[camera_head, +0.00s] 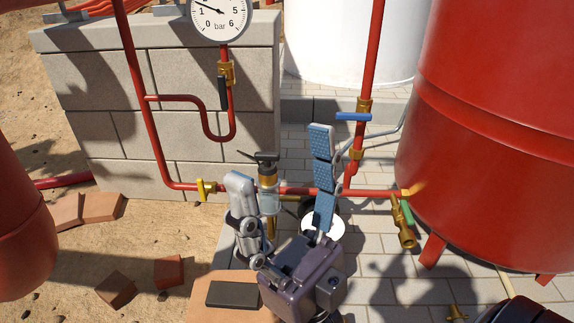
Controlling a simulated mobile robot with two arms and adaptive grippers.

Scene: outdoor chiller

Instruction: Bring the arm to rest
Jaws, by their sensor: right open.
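My right gripper (281,160) shows in the middle of the head view, its fingers pointing up the picture. Its two fingers stand wide apart, and nothing is held between them. One finger shows a blue ribbed pad. The gripper is seen in front of the red horizontal pipe (372,193) and a valve with a dark handle (267,178). I cannot tell whether it touches either. My left gripper is not in view.
A block wall (100,120) with a pressure gauge (219,14) stands at the back left. A large red tank (490,150) fills the right. A blue-handled valve (353,117) and a brass tap (401,228) are nearby. Loose bricks (115,290) lie on sand at left.

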